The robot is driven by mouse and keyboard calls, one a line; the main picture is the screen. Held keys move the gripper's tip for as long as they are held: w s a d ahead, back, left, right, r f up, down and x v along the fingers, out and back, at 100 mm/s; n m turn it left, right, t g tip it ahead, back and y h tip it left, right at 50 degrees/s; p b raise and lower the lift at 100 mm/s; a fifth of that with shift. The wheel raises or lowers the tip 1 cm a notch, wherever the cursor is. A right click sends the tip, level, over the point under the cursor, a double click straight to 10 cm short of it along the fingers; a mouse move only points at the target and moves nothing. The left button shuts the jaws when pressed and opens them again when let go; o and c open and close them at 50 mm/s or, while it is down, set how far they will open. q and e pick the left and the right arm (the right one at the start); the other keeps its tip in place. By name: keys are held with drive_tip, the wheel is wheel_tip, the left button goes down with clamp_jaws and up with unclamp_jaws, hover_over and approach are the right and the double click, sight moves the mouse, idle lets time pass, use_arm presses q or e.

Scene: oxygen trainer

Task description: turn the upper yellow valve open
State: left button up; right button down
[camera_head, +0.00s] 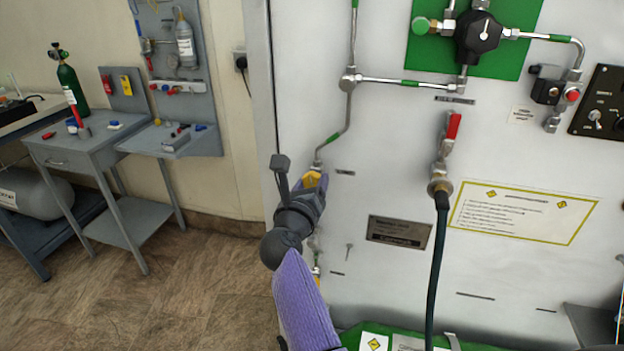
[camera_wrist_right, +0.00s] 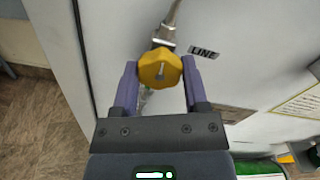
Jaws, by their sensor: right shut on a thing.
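The upper yellow valve (camera_head: 312,179) is on the left part of the white panel, below a bent pipe and mostly covered by my right gripper (camera_head: 308,187). In the right wrist view its yellow knob (camera_wrist_right: 160,68) sits between the two purple fingers of my right gripper (camera_wrist_right: 161,76), one on each side. The gripper is shut on the knob. A "LINE" label (camera_wrist_right: 204,52) is beside it on the panel. A lower yellow valve (camera_head: 317,275) shows partly behind my purple forearm. My left gripper is not in view.
A red-handled valve (camera_head: 452,127) with a dark hose (camera_head: 438,270) hangs right of my gripper. A black regulator knob (camera_head: 481,33) is on a green plate above. A green surface lies at the panel's foot. Left are a grey table (camera_head: 75,150) and open floor.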

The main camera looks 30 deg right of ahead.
drive_tip(key=n+p, duration=0.2)
drive_tip(key=shift+r+n, duration=0.2)
drive_tip(key=shift+n, duration=0.1)
drive_tip(key=n+p, duration=0.3)
drive_tip(key=n, duration=0.1)
drive_tip(key=shift+n, duration=0.3)
drive_tip(key=n+p, duration=0.3)
drive_tip(key=n, duration=0.1)
drive_tip(key=shift+n, duration=0.3)
drive_tip(key=n+p, duration=0.1)
drive_tip(key=n, duration=0.3)
drive_tip(key=shift+f+n+p, duration=0.1)
drive_tip(key=shift+n+p, duration=0.2)
drive_tip(key=shift+p, duration=0.1)
drive_tip(key=n+p, duration=0.1)
drive_tip(key=n, duration=0.6)
drive_tip(key=shift+p, duration=0.4)
drive_tip(key=n, duration=0.5)
drive_tip(key=shift+a+f+n+p, duration=0.1)
drive_tip(key=shift+n+p, duration=0.2)
drive_tip(key=shift+p, duration=0.05)
drive_tip(key=n, duration=0.3)
drive_tip(key=shift+n, duration=1.3)
